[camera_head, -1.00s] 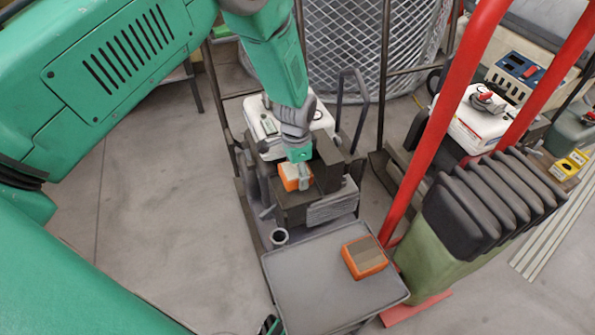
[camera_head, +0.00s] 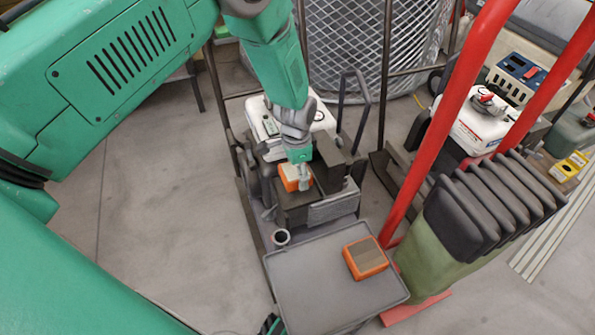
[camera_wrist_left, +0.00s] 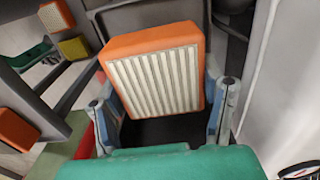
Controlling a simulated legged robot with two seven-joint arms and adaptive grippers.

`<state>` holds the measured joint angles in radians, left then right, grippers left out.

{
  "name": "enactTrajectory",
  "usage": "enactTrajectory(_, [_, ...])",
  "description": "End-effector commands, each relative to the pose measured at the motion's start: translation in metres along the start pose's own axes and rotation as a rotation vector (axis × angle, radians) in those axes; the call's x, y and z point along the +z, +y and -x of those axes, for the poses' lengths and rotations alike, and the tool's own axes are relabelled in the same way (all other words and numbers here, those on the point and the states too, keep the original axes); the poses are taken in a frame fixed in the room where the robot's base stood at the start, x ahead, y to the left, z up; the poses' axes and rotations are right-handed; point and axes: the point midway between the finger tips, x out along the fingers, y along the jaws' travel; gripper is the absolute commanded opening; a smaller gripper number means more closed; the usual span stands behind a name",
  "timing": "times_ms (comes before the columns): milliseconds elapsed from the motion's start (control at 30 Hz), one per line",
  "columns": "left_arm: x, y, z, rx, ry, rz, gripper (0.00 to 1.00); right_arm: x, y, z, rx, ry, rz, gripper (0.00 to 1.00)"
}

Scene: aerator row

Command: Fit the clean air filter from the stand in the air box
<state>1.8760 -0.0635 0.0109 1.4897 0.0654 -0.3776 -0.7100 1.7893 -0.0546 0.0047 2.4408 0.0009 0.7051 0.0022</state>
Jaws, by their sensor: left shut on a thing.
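My left gripper (camera_head: 299,165) is shut on an orange-framed air filter (camera_head: 289,178), held at the left part of the dark, blocky air box (camera_head: 325,198). In the left wrist view the held filter (camera_wrist_left: 155,78) shows clean, pale pleats and sits tilted between the two fingers (camera_wrist_left: 165,112). Whether it touches the box is hidden by the gripper. A second orange-framed filter (camera_head: 366,258) with a brownish face lies on the grey tray (camera_head: 310,295) in front of the box.
A red tubular frame (camera_head: 425,150) rises right of the tray, beside a green unit with black ribs (camera_head: 440,235). A white tank (camera_head: 265,125) and a dark handle stand behind the box. A mesh drum (camera_head: 365,45) is at the back. Floor at left is clear.

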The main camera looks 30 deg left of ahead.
Motion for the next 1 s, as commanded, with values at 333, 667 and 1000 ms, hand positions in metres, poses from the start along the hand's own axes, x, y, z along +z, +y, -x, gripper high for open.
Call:
enactTrajectory(333, [0.0,0.0,-0.001,0.0,0.0,0.0,0.38,0.0,0.0,-0.001,0.0,0.0,0.0,0.4])
enactTrajectory(667, [0.0,0.0,-0.011,0.0,0.001,0.0,0.38,0.0,0.0,-0.006,0.0,0.0,0.0,0.4])
enactTrajectory(1000, [0.0,0.0,-0.021,0.001,0.0,0.0,0.38,0.001,0.0,-0.012,0.0,0.0,0.0,0.4])
